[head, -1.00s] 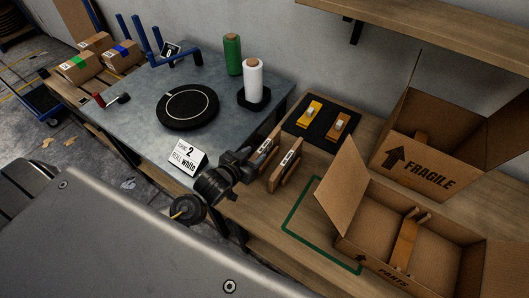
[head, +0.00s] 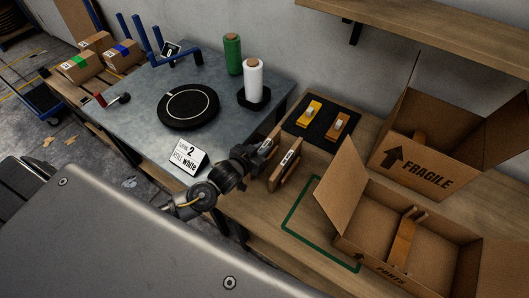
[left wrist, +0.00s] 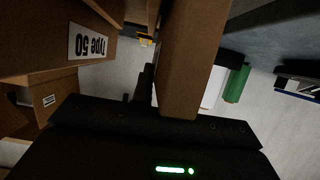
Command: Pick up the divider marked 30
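Two brown cardboard dividers stand upright side by side on the wooden bench. My left gripper (head: 262,150) is at the left divider and covers much of it. The right divider (head: 285,168) stands just beside, with a white label too small to read. In the left wrist view a divider labelled "Type 50" (left wrist: 65,50) is at the left. Another brown divider (left wrist: 190,65) crosses the middle in front of my gripper, its label not visible. A dark finger lies along its left side; the other finger is hidden, so I cannot tell if it is gripped.
An open PARTS box (head: 375,265) and a FRAGILE box (head: 425,170) stand at the right. A black mat (head: 322,122) holds two yellow-orange items. A white sign (head: 188,160) and a white roll (head: 253,80) are on the grey table. A green outline (head: 290,215) marks clear bench.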

